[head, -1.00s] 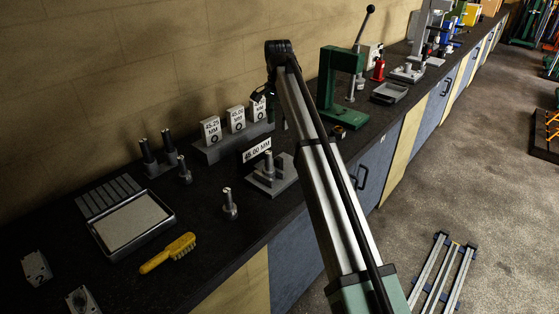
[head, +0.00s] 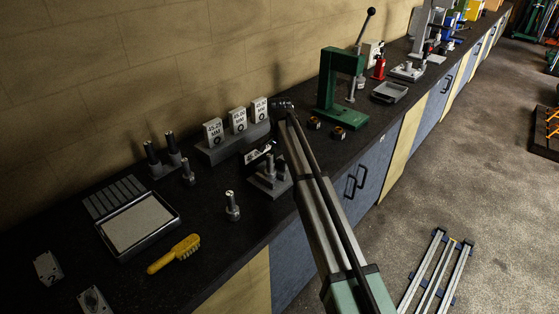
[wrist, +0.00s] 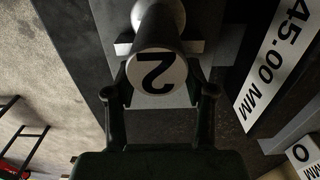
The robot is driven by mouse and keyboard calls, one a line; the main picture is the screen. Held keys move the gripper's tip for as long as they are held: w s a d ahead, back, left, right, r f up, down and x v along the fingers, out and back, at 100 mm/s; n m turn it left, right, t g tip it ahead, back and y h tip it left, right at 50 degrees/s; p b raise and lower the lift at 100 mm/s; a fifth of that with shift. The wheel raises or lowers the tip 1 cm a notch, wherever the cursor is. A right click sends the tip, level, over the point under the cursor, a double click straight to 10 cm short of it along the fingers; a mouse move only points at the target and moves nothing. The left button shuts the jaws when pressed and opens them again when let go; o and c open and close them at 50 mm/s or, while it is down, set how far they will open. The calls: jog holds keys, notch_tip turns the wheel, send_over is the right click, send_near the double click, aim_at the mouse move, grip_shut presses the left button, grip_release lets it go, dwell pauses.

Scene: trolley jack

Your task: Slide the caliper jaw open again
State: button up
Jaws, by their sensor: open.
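The caliper fixture (head: 272,187) stands on the dark bench in the head view, a grey block with upright posts, beside the "45.00 MM" plate. In the wrist view a round post marked "2" (wrist: 156,72) stands on a pale grey part. My gripper (wrist: 163,92) is open in the wrist view, with one finger at each side of this post's top. I cannot tell whether the fingers touch it. The "45.00 MM" plate (wrist: 277,65) shows at the right. In the head view my arm and dark parts near the fixture hide much of the gripper and plate.
Upright gauge blocks (head: 238,122) stand on a grey base behind the fixture. A green press (head: 343,88) stands to the right.

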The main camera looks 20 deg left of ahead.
jog(key=shift+f, duration=0.15)
grip_shut()
jog(key=shift+w+d+b, duration=0.2)
jog(key=shift+w+d, duration=0.05)
jog(key=shift+w, duration=0.45)
jog(key=shift+w+d+b, duration=0.2)
jog(key=shift+w, duration=0.5)
grip_release()
jog(key=shift+w+d, duration=0.1)
jog(key=shift+d, duration=0.05)
